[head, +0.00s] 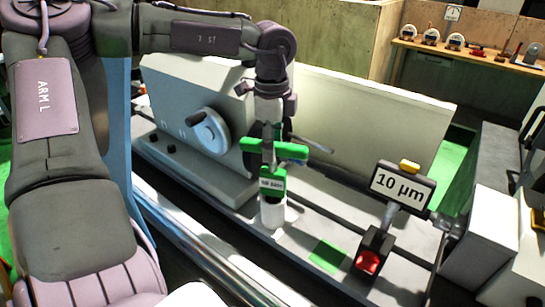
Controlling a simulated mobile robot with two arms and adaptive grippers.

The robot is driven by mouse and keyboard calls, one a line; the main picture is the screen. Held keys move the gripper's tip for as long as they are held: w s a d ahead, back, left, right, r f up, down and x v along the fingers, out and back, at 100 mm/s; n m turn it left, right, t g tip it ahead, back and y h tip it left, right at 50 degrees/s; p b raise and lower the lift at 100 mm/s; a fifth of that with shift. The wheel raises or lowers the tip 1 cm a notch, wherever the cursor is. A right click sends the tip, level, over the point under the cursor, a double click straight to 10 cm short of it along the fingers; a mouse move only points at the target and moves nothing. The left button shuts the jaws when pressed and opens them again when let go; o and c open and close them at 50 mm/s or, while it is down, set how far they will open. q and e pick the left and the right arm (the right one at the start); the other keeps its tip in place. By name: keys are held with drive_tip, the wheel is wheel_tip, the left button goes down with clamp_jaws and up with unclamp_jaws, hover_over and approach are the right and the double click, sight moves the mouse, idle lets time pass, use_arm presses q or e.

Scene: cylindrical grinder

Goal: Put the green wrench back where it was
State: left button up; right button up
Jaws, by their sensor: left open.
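The green wrench (293,151) has a T-shaped green crossbar and a green lower part with a white label. It is upright at a short white cylinder (273,214) on the machine's grey bed; I cannot tell how deep it sits there. My left gripper (268,140) points down from above at the crossbar. It is open, with its dark fingers close around or beside the middle of the wrench. The arm and fingers partly hide the wrench, so contact is unclear. My right gripper is out of view.
A handwheel (210,132) stands left of the wrench. A gauge display reading 10 µm (400,187) stands at the right, with a red-fronted block (369,262) below it. A flat green square (328,256) lies on the bed between. Several dials sit on a back shelf.

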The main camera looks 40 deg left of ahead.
use_arm(q)
wheel_tip(320, 180, up, 9)
drive_tip(key=shift+s+f+b, duration=0.1)
drive_tip(key=shift+b, duration=0.6)
idle(1.8)
